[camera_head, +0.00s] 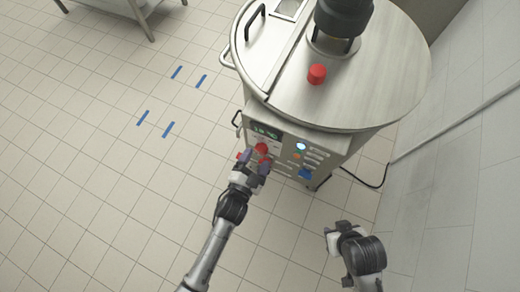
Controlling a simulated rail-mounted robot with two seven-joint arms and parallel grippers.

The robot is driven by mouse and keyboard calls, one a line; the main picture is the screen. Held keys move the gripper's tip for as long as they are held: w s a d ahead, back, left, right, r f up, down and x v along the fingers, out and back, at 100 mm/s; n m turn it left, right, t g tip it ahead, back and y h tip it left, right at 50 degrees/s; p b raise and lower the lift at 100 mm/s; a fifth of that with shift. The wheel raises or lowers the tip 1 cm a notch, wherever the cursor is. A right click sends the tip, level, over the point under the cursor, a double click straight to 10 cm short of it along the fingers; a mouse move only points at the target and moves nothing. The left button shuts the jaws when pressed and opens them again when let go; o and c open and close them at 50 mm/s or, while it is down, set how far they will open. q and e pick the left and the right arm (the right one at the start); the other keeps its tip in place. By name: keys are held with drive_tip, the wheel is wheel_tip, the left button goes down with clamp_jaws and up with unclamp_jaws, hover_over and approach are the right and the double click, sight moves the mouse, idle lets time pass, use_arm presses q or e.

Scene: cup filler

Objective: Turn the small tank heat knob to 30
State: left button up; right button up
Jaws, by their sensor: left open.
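The control panel (285,143) is on the front of a round steel tank machine (370,75). It has a small display with green digits (264,132), too small to read. Below the display is a red knob or button (262,148), and a second red part (240,156) shows at the panel's left edge. I cannot tell which control is the small tank heat knob, nor its setting. My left gripper (256,162) is open right in front of the panel, just below the red knob; contact cannot be told. My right gripper (334,240) is low at right, away from the panel; its fingers are unclear.
The panel also has a lit white button (301,146), an orange one (297,156) and a blue part (305,173). A red button (317,74) is on the lid. A black cable (365,184) runs toward the right wall.

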use_arm(q)
drive_tip(key=p+v, duration=0.1)
drive_tip(key=v, duration=0.9)
idle(0.4)
